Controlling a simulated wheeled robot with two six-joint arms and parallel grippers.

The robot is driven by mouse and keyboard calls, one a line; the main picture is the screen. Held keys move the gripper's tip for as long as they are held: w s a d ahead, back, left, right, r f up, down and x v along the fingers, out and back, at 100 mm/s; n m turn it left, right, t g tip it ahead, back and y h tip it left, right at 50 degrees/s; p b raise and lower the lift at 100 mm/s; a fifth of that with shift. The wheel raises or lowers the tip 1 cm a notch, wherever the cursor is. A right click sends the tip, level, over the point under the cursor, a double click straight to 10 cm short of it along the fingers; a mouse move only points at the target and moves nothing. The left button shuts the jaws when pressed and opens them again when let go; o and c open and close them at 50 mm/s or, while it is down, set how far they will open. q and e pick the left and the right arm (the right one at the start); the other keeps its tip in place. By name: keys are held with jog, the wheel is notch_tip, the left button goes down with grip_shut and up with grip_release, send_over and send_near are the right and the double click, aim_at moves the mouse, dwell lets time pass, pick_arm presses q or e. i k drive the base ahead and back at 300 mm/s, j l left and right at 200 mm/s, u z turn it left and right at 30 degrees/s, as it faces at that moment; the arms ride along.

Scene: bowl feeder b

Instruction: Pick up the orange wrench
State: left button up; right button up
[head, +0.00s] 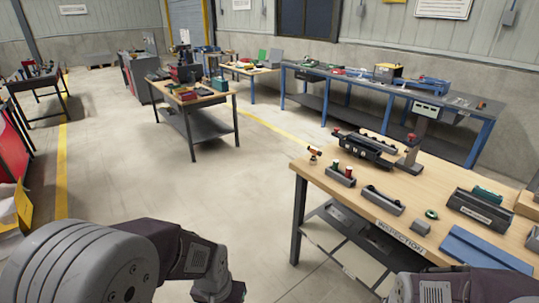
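I cannot make out a clear orange wrench in the head view. A small orange-red item (315,151) is at the far left corner of the inspection table (285,170); it is too small to tell what it is. My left arm reaches in from the bottom left and my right arm shows at the bottom right, but neither gripper's fingers are in view.
The inspection table on the right holds a dark fixture (362,148), small bins (382,200), a grey box (480,212) and a blue tray (485,250). A wooden-topped bench (190,98) and a long blue-legged bench (390,90) stand farther back. Open floor lies in the middle.

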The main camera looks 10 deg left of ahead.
aim_at(316, 152)
jog(key=z, duration=1.8)
jog(key=u, duration=1.8)
jog(key=i+u, duration=0.15)
jog(key=i, duration=0.5)
jog(key=i+u, duration=0.1)
jog(key=i, duration=0.5)
jog(key=i+l+u, duration=0.15)
jog(key=i, duration=0.5)
